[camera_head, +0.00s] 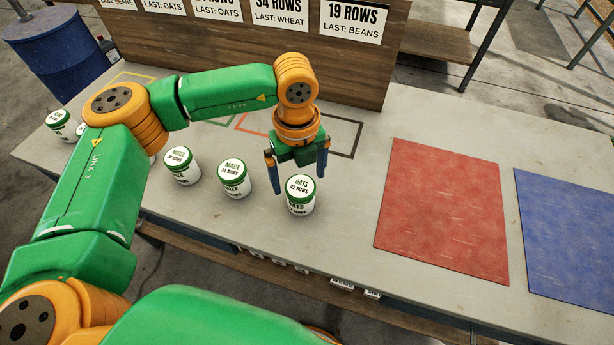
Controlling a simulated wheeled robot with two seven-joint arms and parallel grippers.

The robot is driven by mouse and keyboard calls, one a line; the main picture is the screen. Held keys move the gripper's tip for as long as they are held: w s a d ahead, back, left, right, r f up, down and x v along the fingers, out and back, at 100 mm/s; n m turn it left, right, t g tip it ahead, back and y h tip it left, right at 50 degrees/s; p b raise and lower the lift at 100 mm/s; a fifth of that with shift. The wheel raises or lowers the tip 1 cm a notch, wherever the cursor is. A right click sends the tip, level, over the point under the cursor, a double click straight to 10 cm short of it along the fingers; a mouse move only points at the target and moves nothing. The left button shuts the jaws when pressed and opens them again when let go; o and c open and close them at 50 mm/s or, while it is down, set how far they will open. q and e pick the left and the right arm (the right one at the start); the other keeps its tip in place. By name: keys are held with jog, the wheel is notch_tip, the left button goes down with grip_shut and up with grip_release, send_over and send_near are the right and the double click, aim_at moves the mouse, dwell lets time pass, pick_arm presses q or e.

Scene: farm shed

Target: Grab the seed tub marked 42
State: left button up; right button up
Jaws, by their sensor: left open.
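The seed tub marked "OATS 42 ROWS" (300,196) is a white tub with a green-rimmed lid. It stands upright on the bench, the rightmost in a row of similar tubs. My left gripper (299,180) is open, with its blue fingers pointing down. In the picture one finger is at the upper left of the tub and the other at its upper right; I cannot tell how far down they reach. A tub marked "MAIZE" (234,180) stands just to the left, and another maize tub (182,166) is further left. My right gripper is not in view.
A red mat (445,212) and a blue mat (570,240) lie on the right of the bench (360,230). A wooden board (225,45) with row signs stands behind. More tubs (61,124) are at the far left, partly behind my arm.

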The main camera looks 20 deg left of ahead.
aim_at(300, 187)
pick_arm(q)
jog(key=shift+s+f, duration=0.1)
jog(key=shift+f, duration=0.2)
notch_tip(300, 187, down, 6)
jog(key=p, duration=0.3)
jog(key=shift+d+r, duration=0.1)
jog(key=shift+r, duration=0.1)
jog(key=shift+f, duration=0.35)
jog(key=c, duration=1.4)
jog(key=shift+r, duration=0.15)
